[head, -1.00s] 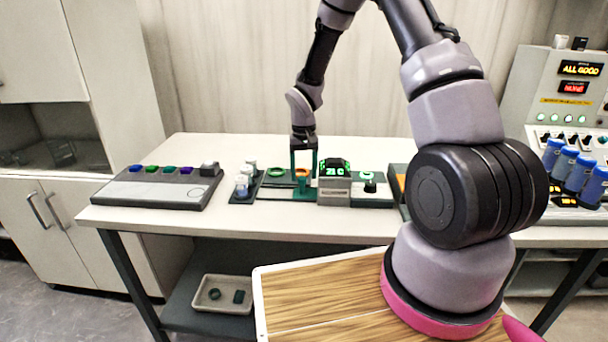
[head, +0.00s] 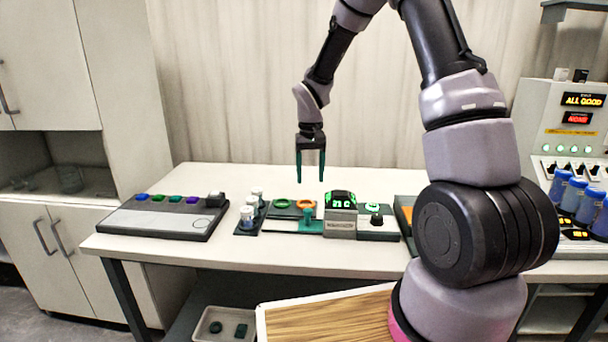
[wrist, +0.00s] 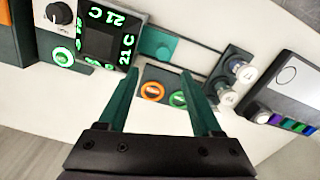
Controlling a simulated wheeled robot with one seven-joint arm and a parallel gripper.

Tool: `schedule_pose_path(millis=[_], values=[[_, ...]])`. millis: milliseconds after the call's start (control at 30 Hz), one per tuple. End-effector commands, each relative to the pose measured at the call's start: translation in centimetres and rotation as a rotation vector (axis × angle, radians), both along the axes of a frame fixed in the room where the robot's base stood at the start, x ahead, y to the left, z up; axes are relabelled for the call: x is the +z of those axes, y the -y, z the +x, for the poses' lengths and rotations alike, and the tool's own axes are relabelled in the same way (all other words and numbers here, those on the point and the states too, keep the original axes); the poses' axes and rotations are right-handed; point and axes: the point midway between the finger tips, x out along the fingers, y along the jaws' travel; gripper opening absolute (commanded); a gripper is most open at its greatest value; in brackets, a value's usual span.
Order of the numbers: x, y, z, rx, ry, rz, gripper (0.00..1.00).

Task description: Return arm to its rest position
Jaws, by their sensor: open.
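My gripper (head: 311,180) hangs above the back of the white bench (head: 190,252), with its two green fingers pointing down, apart and empty. In the wrist view my gripper (wrist: 160,85) is open with nothing between its fingers. Below it stands the dip tank unit, with a green ring (head: 281,203), an orange ring (head: 306,203) and a teal block (head: 311,222). The display box (head: 340,203) beside them glows green. The orange ring (wrist: 152,91) and the green ring (wrist: 179,98) also show in the wrist view. My gripper touches none of these.
White-capped vials (head: 248,217) stand left of the tanks. A grey panel with coloured buttons (head: 165,216) lies further left. Blue bottles (head: 575,196) and a control console (head: 570,115) stand at the right. A small tray (head: 222,326) sits on the lower shelf. Space above the bench is clear.

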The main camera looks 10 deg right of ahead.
Motion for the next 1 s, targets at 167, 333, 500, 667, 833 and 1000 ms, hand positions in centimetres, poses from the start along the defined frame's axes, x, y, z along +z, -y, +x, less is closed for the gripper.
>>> schedule_pose_path(millis=[167,333,500,667,833,1000], values=[[4.0,0.9,-0.9,-0.028,0.051,0.003,0.66],[11.1,2.7,-3.9,-0.088,0.146,0.018,0.66],[17.2,4.4,-8.1,-0.153,0.243,0.05,0.66],[21.6,5.5,-12.8,-0.211,0.335,0.096,0.66],[25.0,6.4,-18.0,-0.265,0.435,0.161,0.66],[26.8,6.8,-22.5,-0.303,0.52,0.228,0.66]])
